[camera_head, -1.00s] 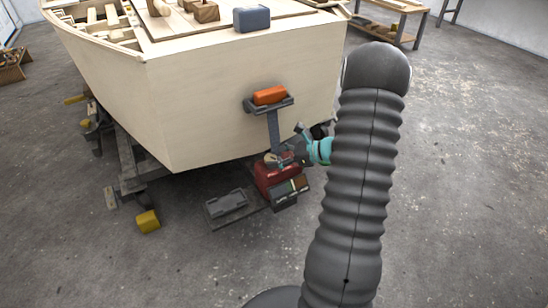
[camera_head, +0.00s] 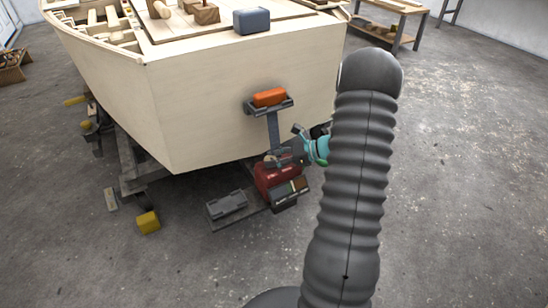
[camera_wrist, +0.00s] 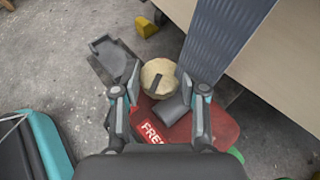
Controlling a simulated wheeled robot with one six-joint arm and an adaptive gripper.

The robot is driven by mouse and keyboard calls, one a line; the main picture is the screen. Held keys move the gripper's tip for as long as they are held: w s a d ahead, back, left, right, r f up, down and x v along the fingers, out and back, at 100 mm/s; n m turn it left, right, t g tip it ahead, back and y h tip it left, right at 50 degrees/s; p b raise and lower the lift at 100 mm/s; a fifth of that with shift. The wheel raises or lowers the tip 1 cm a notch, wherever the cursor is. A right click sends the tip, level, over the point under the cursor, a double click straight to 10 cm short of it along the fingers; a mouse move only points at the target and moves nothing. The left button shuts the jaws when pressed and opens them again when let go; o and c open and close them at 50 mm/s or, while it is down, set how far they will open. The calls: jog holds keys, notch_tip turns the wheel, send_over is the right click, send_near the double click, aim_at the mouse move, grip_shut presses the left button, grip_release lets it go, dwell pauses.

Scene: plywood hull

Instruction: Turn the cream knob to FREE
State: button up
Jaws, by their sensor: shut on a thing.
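The cream knob (camera_wrist: 158,72) shows in the wrist view as a round, pale disc with a dark mark on its face. It sits at a red box (camera_wrist: 215,128) that carries a white "FREE" label (camera_wrist: 152,132). My gripper (camera_wrist: 160,82) has a finger on either side of the knob and is shut on it. In the head view, my gripper (camera_head: 284,158) is low beside the hull, over the red box (camera_head: 268,178). The knob is mostly hidden there by the gripper. I cannot tell exactly which way the knob points.
A grey post with an orange block (camera_head: 269,97) on its bracket stands behind the box, by the plywood hull (camera_head: 230,100). A dark grey tray (camera_head: 228,205) lies left of the box. A yellow block (camera_head: 148,222) is on the floor. Open floor lies to the right.

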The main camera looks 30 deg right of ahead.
jog(key=shift+w+d+n+g+y+p, duration=0.15)
jog(key=shift+n+g+y+p, duration=0.25)
jog(key=shift+n+g+y, duration=0.75)
jog(key=shift+n+g+h, duration=0.25)
jog(key=o, duration=1.2)
jog(key=shift+c, duration=0.2)
jog(key=v, duration=1.2)
jog(key=shift+r, duration=0.15)
